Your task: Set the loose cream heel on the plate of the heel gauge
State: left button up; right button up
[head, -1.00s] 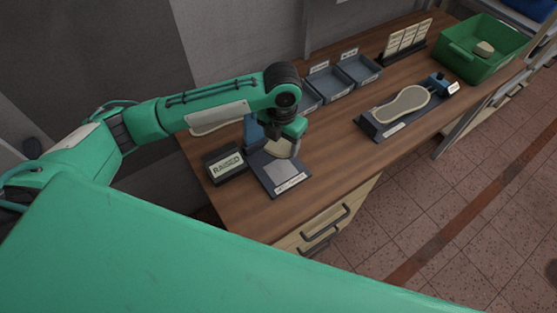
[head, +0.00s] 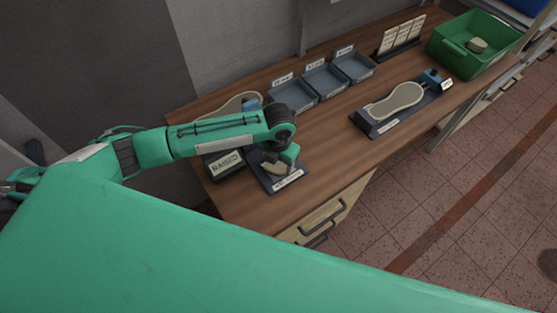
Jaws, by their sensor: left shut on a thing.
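My left gripper (head: 278,161) is shut on the cream heel (head: 273,169) and holds it low over the plate of the heel gauge (head: 287,181). The gauge is a dark base with a pale label along its front edge. The gripper and wrist cover much of the plate and the back of the gauge. I cannot tell whether the heel touches the plate. My right gripper is not in view.
A RAISED sign (head: 225,163) stands just left of the gauge. Grey labelled bins (head: 325,82) line the back. A cream sole-shaped piece lies on a dark stand (head: 381,127) at right. A green crate (head: 467,62) stands far right. Bare wood lies between gauge and stand.

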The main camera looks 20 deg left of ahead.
aim_at(279, 164)
pick_arm(q)
jog(key=shift+f, duration=0.1)
jog(key=o, duration=1)
jog(key=shift+c, duration=0.2)
notch_tip(279, 164, up, 12)
jog(key=b, duration=0.3)
jog(key=shift+s, duration=0.1)
